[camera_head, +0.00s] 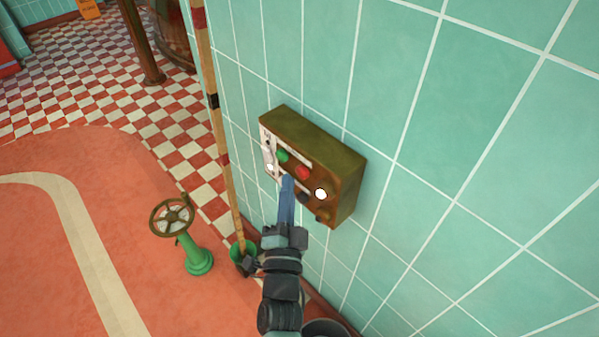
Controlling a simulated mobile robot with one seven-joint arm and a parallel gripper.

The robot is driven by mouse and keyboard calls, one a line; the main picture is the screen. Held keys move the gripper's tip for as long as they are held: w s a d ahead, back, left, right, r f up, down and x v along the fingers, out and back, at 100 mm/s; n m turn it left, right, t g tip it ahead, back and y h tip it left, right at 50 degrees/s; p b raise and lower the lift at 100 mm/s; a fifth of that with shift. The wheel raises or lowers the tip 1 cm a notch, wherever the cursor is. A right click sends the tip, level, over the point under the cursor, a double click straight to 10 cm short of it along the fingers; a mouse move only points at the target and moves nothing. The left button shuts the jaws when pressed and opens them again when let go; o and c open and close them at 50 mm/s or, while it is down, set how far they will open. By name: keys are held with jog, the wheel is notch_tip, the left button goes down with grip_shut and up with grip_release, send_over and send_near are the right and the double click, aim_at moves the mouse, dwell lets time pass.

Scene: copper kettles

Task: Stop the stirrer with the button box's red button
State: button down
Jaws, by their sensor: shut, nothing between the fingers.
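The button box (333,163) is a brown-green metal box fixed to the tiled wall. Its front carries a green button (283,156), a red button (303,173), a glowing white lamp (320,194) and a pale strip at the left. My gripper (287,179) is shut and empty, its blue fingers pointing up at the box front. The fingertips show just below and left of the red button and overlap the lower face of the box. I cannot tell whether they touch it. The red button shows uncovered. The stirrer cannot be made out.
A green valve stand with a brass handwheel (172,216) stands on the red floor at the left. A striped pole (217,120) rises from a green base beside the wall. A dark round container (326,328) sits at the wall's foot. Open floor lies left.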

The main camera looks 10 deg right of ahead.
dwell(0.8)
jog(key=shift+w+d+b, duration=0.3)
jog(key=shift+d+b, duration=0.05)
jog(key=shift+b, duration=0.05)
jog(key=shift+w+d+b, duration=0.25)
jog(key=shift+d+b, duration=0.15)
jog(key=shift+b, duration=0.1)
dwell(0.5)
jog(key=shift+s+a, duration=0.1)
jog(key=shift+a, duration=0.05)
dwell(0.3)
jog(key=shift+s+a+p, duration=0.45)
jog(key=shift+a+p, duration=0.1)
jog(key=shift+p, duration=0.2)
